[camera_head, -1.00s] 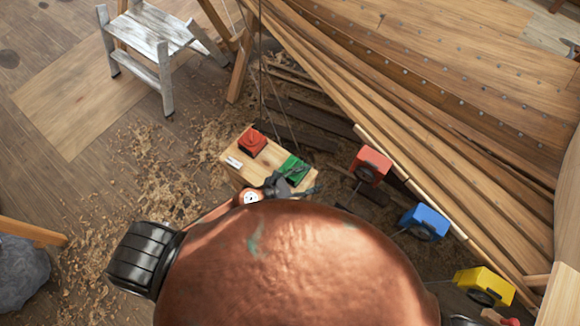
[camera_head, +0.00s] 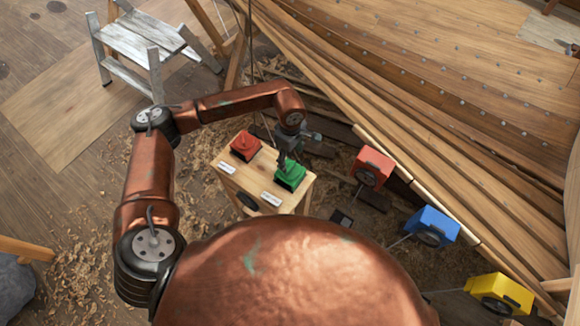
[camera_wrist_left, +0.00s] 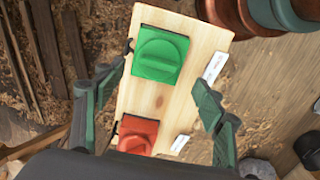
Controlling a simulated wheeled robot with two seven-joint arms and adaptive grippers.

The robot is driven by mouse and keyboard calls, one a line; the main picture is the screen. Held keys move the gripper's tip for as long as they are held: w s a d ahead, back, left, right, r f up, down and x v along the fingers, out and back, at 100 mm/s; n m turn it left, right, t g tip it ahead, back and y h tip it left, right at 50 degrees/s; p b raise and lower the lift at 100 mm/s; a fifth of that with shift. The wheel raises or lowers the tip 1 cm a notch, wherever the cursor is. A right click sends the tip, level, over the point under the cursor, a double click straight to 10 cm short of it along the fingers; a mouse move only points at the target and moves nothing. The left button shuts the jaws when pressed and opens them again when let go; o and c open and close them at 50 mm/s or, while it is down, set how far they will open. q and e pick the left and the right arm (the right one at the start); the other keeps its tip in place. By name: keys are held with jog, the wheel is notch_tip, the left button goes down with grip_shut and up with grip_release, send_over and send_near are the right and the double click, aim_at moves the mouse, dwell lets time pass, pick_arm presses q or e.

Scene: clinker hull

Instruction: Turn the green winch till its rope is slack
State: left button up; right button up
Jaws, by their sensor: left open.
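The green winch (camera_head: 290,177) sits on a small wooden stand (camera_head: 225,181), at its right end. In the left wrist view the green winch (camera_wrist_left: 160,55) shows a round top with a raised bar across it. My left gripper (camera_head: 284,160) is above the green winch in the head view. In the left wrist view my left gripper (camera_wrist_left: 165,92) is open, its fingers spread to either side of the stand, with nothing between the pads. I cannot tell from these views whether the rope is slack. My right gripper is not in view.
A red winch (camera_head: 245,145) stands beside the green one, also in the left wrist view (camera_wrist_left: 138,135). Red (camera_head: 371,166), blue (camera_head: 432,226) and yellow (camera_head: 498,294) boxes line the plank hull (camera_head: 450,90). A step stool (camera_head: 145,45) stands at the back left.

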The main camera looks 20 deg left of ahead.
aim_at(290, 167)
pick_arm(q)
jog(key=shift+w+a, duration=0.1)
jog(key=shift+a, duration=0.15)
jog(key=shift+f, duration=0.35)
notch_tip(290, 167, down, 7)
jog(key=shift+r+p, duration=0.1)
jog(key=shift+p, duration=0.55)
jog(key=shift+c, duration=0.2)
jog(key=c, duration=1.1)
